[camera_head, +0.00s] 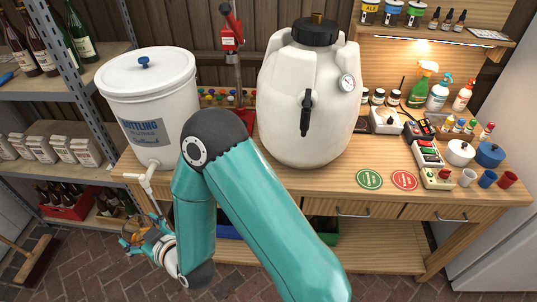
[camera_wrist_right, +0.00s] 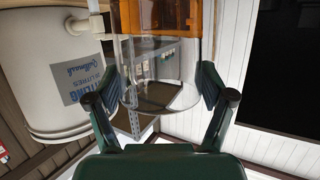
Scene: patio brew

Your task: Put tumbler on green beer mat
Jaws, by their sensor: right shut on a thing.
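The tumbler (camera_wrist_right: 158,70) is clear glass with amber contents. The amber shows at the top of the right wrist view, with clear glass below. My right gripper (camera_wrist_right: 156,92) has a dark green finger on each side of the glass and is shut on it. In the head view, the right gripper (camera_head: 147,238) is low at the left, below the bucket tap, with the tumbler (camera_head: 133,239) small and partly hidden by the fingers. The round green beer mat (camera_head: 369,180) lies bare at the bench's front edge. My left gripper is out of view.
A red mat (camera_head: 404,181) lies right of the green one. The white bottling bucket (camera_head: 150,95) has a tap (camera_head: 147,179) over the bench edge. A switch box (camera_head: 436,179) and several cups are to the right.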

